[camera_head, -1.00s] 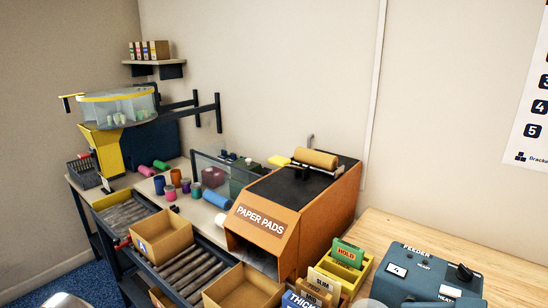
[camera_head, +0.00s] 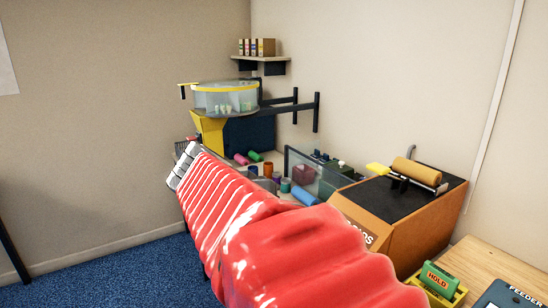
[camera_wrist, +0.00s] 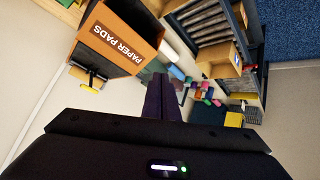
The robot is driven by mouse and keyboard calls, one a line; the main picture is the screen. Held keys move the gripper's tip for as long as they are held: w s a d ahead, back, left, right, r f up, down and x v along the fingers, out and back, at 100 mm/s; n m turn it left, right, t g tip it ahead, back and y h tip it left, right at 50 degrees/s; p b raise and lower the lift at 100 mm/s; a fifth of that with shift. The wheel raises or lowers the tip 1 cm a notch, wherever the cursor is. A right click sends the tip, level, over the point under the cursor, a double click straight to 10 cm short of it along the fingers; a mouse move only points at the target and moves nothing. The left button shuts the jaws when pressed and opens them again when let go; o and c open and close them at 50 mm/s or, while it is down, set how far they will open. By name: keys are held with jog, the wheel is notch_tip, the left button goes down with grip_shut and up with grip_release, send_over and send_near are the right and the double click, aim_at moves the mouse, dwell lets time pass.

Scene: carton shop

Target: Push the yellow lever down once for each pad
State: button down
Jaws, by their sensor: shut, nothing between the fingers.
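The orange paper pads dispenser (camera_head: 428,225) stands at the right in the head view, with a dark top. The yellow lever (camera_head: 377,169) sticks out on that top, left of a tan roller (camera_head: 415,172). The dispenser (camera_wrist: 118,38) also shows upside down in the wrist view, with its PAPER PADS label and the roller (camera_wrist: 84,78) at upper left. My gripper (camera_wrist: 162,84) is shut and empty in mid-air, apart from the dispenser. In the head view my red arm covers the dispenser's front. I see no loose pad clearly.
A clear hopper (camera_head: 226,98) with a yellow rim stands at the back. Coloured cylinders (camera_head: 305,196) lie on the bench near a clear panel. The wrist view shows a roller conveyor (camera_wrist: 205,24) with a carton (camera_wrist: 218,60). A green HOLD card (camera_head: 438,279) stands at lower right.

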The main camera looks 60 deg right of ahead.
jog(key=s+d+r+m+g+h, duration=0.2)
jog(key=s+d+r+m+g, duration=0.1)
jog(key=d, duration=0.6)
jog(key=s+d+r+m+g+h, duration=0.2)
jog(key=s+d+r+m, duration=0.4)
jog(key=d, duration=0.4)
jog(key=shift+s+d+r+g, duration=0.3)
jog(key=shift+s+r+g, duration=0.2)
jog(key=shift+r+g, duration=0.4)
jog(key=s+d+f, duration=0.3)
jog(key=d+f, duration=0.3)
jog(key=d, duration=0.2)
jog(key=shift+s+d+f, duration=0.25)
jog(key=shift+s+d, duration=0.1)
jog(key=shift+f, duration=0.1)
